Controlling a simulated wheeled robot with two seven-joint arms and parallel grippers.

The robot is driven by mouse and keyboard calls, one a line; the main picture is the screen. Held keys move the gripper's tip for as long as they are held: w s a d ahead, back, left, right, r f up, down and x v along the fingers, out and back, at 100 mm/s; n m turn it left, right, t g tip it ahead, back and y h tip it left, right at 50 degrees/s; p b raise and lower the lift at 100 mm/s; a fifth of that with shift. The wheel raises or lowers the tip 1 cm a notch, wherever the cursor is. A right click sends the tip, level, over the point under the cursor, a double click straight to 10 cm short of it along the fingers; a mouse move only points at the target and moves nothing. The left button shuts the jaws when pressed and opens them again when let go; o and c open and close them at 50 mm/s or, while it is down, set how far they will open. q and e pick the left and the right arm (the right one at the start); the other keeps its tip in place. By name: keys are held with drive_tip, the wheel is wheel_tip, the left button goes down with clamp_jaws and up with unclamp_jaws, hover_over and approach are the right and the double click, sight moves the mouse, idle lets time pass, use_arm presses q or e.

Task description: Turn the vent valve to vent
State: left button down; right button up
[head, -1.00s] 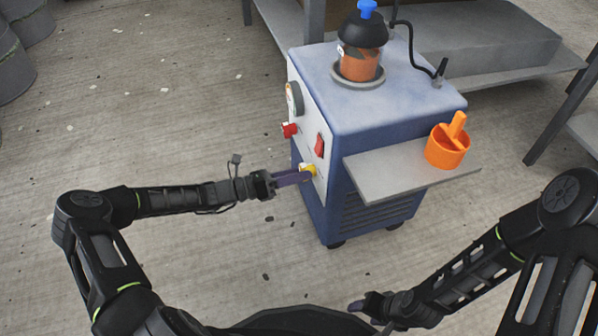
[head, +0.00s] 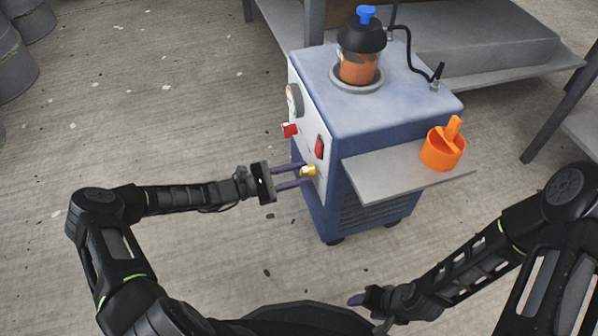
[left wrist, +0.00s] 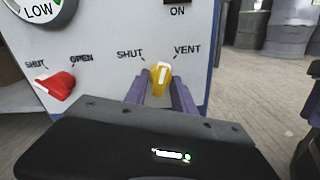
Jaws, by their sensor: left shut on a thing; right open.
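The vent valve is a yellow knob (head: 308,171) low on the white front panel of the blue machine. In the left wrist view the knob (left wrist: 161,74) stands between the printed words SHUT and VENT, its white mark nearly upright between them. My left gripper (head: 304,176) is shut on the knob, one purple finger on each side; the fingers also show in the left wrist view (left wrist: 160,92). My right gripper (head: 358,302) is open and empty, low in the head view, away from the machine.
A red valve handle (left wrist: 55,85) sits left of the knob, by SHUT and OPEN labels, below a gauge (head: 294,100). A red switch (head: 319,147) is above the knob. A side shelf (head: 385,183) holds an orange cup (head: 441,150).

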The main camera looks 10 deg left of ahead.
use_arm(q)
drive_tip(key=m, duration=0.5)
drive_tip(key=shift+m, duration=0.4)
drive_tip(key=c, duration=1.4)
unclamp_jaws()
drive_tip(key=shift+a+p, duration=0.15)
drive_tip(key=shift+p, duration=0.15)
drive_tip(key=p+v, duration=0.1)
drive_tip(key=v, duration=0.6)
drive_tip(key=shift+s+a+p, duration=0.25)
drive_tip(key=shift+p, duration=0.05)
